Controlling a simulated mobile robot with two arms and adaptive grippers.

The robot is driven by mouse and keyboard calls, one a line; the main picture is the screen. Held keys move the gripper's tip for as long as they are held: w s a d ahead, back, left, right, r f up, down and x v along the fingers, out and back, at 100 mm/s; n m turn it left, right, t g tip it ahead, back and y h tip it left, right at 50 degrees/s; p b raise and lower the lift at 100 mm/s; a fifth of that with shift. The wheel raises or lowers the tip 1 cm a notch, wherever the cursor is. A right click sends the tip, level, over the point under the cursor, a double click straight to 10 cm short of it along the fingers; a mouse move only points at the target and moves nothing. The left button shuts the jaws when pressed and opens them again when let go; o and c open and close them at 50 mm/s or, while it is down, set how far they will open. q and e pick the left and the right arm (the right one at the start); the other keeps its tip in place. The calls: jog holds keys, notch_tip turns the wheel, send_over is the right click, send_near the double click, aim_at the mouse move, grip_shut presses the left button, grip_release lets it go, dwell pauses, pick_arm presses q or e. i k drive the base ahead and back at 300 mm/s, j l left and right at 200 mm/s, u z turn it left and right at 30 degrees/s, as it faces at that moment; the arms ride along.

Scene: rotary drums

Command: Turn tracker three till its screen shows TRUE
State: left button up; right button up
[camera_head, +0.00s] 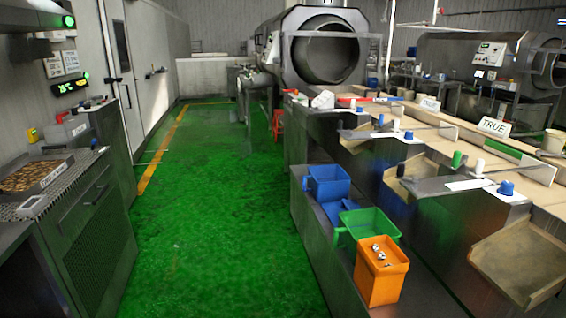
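On the conveyor line at right, a white sign reading TRUE (494,126) stands tilted on the belt. A smaller white sign (430,104) stands farther back, its text too small to read surely. Along the line's near edge are a blue knob (506,188), a white knob (479,166) and a green knob (457,158). Farther back is another blue knob (409,135) beside a white one (397,125). I cannot tell which of these belongs to tracker three. Neither of my grippers is in view.
Blue (328,184), green (368,226) and orange (382,272) bins stand along the line's low ledge. A large rotary drum (325,55) is at the back. A metal cabinet (92,220) stands at left. The green floor (215,200) between is clear.

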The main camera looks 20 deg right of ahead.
aim_at(506, 189)
jog(key=i+z, duration=0.15)
jog(key=i, duration=0.6)
jog(key=i+z, duration=0.15)
jog(key=i, duration=0.6)
jog(key=i+j+z, duration=0.1)
jog(key=i, duration=0.65)
jog(key=i+z, duration=0.2)
jog(key=z, duration=0.25)
jog(key=i+z, duration=0.2)
jog(key=z, duration=0.25)
jog(key=i+j+z, duration=0.15)
jog(key=z, duration=0.35)
jog(key=i+j+z, duration=0.1)
jog(key=j+z, duration=0.15)
jog(key=z, duration=0.2)
